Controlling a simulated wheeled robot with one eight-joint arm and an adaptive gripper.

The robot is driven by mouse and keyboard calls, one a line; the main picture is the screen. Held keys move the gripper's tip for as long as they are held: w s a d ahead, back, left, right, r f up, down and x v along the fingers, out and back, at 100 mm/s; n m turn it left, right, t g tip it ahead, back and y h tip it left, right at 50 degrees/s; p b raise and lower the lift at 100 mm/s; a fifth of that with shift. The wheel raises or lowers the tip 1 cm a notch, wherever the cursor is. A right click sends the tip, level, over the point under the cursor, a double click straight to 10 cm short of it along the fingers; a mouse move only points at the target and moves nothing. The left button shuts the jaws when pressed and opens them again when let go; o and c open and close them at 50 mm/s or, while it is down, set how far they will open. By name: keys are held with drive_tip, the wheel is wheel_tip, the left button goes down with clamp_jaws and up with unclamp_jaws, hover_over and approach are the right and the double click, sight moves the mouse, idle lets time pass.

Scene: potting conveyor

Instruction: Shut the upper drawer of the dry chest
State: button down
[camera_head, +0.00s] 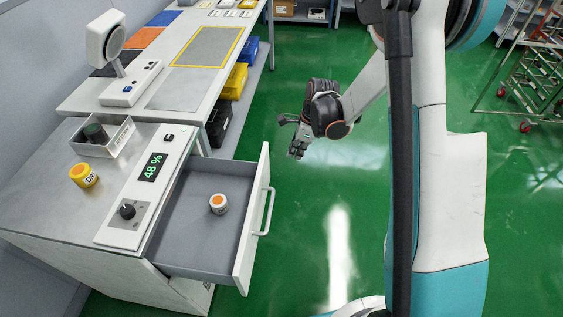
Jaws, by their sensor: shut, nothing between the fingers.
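The dry chest (75,225) stands at the left, with a grey metal top and a white control panel reading 48 %. Its upper drawer (185,240) is pulled out toward the right. The drawer has a white front and a white bar handle (266,212) on the outer side. A small white jar with an orange lid (219,204) stands inside the drawer. My gripper (294,154) is shut and empty, over the green floor beyond the drawer's far corner. It is apart from the drawer and the handle.
A yellow jar (84,176) and an open tray (103,140) with a dark-capped item stand on the chest top. Behind is a workbench (170,97) with bins below it. A wheeled rack (535,85) stands at the far right. The floor right of the drawer is clear.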

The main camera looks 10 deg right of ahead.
drive_tip(key=w+a+f+b, duration=0.2)
drive_tip(key=a+f+b, duration=0.3)
drive_tip(key=f, duration=0.5)
drive_tip(key=shift+w+a+b, duration=0.15)
drive_tip(key=shift+a+b, duration=0.15)
drive_tip(key=shift+a, duration=0.15)
drive_tip(key=shift+a, duration=0.1)
